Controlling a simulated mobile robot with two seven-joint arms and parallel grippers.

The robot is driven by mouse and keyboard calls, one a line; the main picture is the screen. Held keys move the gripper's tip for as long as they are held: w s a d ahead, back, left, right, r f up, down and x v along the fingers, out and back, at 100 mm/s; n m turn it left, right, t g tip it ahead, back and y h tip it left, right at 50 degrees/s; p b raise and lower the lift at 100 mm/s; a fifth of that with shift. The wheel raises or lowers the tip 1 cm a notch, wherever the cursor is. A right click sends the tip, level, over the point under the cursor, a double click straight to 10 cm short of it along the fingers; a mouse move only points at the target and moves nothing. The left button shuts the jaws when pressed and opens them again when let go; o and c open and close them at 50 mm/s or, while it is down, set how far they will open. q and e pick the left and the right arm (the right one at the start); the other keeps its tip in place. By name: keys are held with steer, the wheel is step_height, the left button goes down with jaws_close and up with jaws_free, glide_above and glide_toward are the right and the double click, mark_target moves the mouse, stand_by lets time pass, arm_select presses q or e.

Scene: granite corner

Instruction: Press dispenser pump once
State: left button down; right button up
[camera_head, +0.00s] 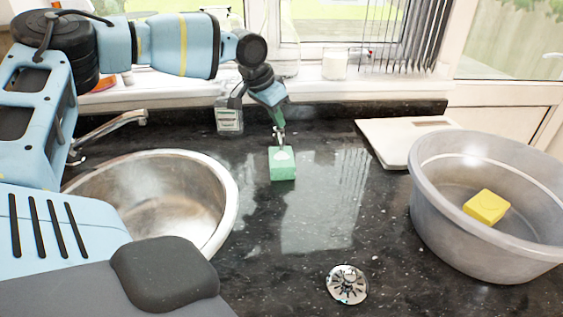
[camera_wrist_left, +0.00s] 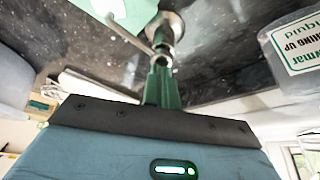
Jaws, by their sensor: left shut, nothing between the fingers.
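The dispenser (camera_head: 282,164) is a small green block-shaped body with a metal pump on top, standing on the dark counter. The pump head (camera_wrist_left: 166,30) shows as shiny metal in the left wrist view, with part of the green body beside it. My left gripper (camera_head: 279,112) comes down from above, with its green fingers shut and empty. In the left wrist view the fingertips (camera_wrist_left: 161,64) are right at the pump's metal parts. I cannot tell whether they touch it. My right gripper is not in view.
A clear labelled bottle (camera_head: 229,116) stands behind, left of the dispenser. A metal sink (camera_head: 225,215) with a tap (camera_head: 110,128) is at left. A grey basin (camera_head: 432,215) holding a yellow sponge (camera_head: 486,207) is at right. A white board (camera_head: 395,145) and a strainer (camera_head: 347,284) lie on the counter.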

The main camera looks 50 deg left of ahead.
arm_select(q)
steer(key=shift+f, duration=0.15)
steer(key=shift+r+p, duration=0.5)
steer(key=shift+r, duration=0.8)
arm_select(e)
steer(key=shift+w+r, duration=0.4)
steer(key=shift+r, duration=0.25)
arm_select(q)
steer(key=shift+r, duration=0.1)
step_height(320, 180, up, 6)
steer(key=p, duration=0.2)
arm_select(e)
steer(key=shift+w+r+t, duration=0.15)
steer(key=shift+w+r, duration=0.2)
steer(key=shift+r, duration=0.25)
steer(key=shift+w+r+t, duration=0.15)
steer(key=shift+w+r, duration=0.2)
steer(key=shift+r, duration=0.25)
